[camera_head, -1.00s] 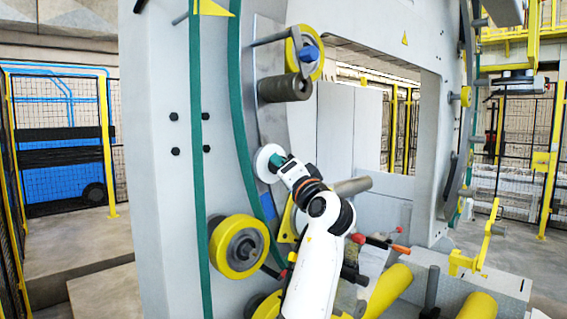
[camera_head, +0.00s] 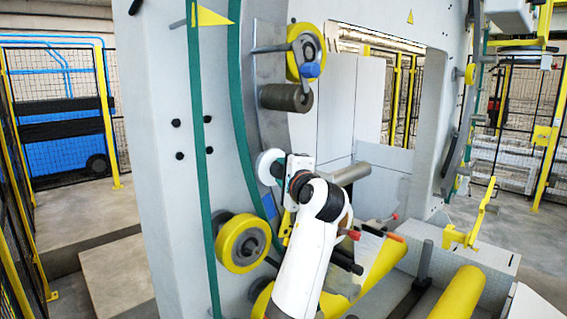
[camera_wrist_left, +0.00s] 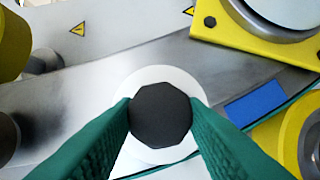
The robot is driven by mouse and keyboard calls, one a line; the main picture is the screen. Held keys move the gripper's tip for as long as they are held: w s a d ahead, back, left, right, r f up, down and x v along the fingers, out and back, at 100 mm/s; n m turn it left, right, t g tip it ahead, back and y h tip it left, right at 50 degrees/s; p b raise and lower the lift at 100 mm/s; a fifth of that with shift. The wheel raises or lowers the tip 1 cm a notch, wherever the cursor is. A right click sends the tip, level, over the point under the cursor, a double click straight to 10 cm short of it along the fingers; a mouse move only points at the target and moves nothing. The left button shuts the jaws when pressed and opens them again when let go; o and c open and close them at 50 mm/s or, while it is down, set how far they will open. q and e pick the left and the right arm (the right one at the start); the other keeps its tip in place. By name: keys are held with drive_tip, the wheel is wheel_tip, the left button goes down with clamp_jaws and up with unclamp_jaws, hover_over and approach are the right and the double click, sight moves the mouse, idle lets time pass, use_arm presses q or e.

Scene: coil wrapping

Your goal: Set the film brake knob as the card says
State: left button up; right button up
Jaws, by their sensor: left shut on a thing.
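The brake knob (camera_wrist_left: 160,116) is dark and many-sided. It stands on a round white disc (camera_wrist_left: 135,150) on the machine's grey curved plate. My left gripper (camera_head: 279,168) is at this disc in the head view, just in front of the machine face. In the left wrist view its green fingers (camera_wrist_left: 161,108) are shut on the knob, one on each side. In the head view the knob is hidden by my gripper. I cannot make out any card with a readable setting. My right gripper is not in view.
A yellow-rimmed roller (camera_head: 243,243) sits below left of the knob, and a dark roller (camera_head: 286,98) above it. A grey bar (camera_head: 350,174) sticks out on the right. A red-tipped lever (camera_head: 349,234) is close to my left arm. A blue plate (camera_wrist_left: 256,106) lies beside the disc.

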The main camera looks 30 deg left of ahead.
use_arm(q)
drive_tip(key=shift+m, duration=0.4)
drive_tip(key=o, duration=1)
drive_tip(key=shift+d, duration=0.1)
drive_tip(key=b+v, duration=0.4)
drive_tip(key=v, duration=0.8)
drive_tip(key=shift+r+b, duration=0.15)
drive_tip(key=shift+b, duration=0.2)
